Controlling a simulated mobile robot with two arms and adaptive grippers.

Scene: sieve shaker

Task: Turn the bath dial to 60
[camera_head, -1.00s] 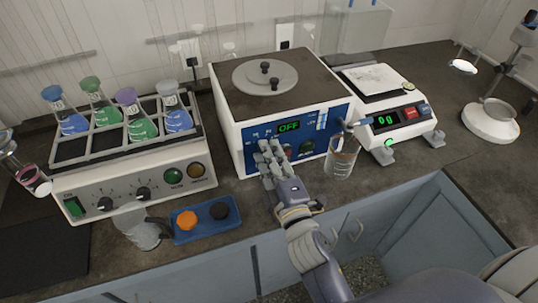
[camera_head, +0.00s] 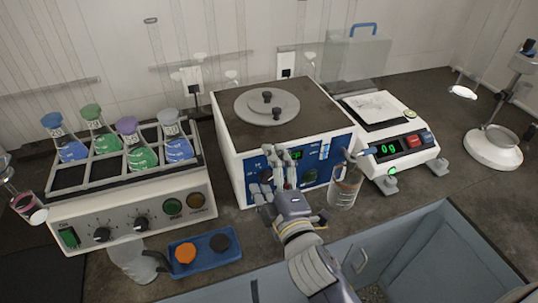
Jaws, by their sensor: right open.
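The water bath (camera_head: 237,165) is a white box with a blue front panel (camera_head: 330,160) and a dark top with round grey lids. My right gripper (camera_head: 275,170) is in front of the panel's left half, its fingers spread and open. A dark knob (camera_head: 265,177) shows just left of the fingers. Whether the fingers touch a dial cannot be told. The dial's setting is not readable. My left gripper is not in view.
A beaker (camera_head: 345,186) stands close right of the gripper. A balance (camera_head: 392,140) reading 0 g is further right. At left are a flask shaker (camera_head: 128,205), a jug (camera_head: 133,262) and a blue tray (camera_head: 222,258) with orange and black caps.

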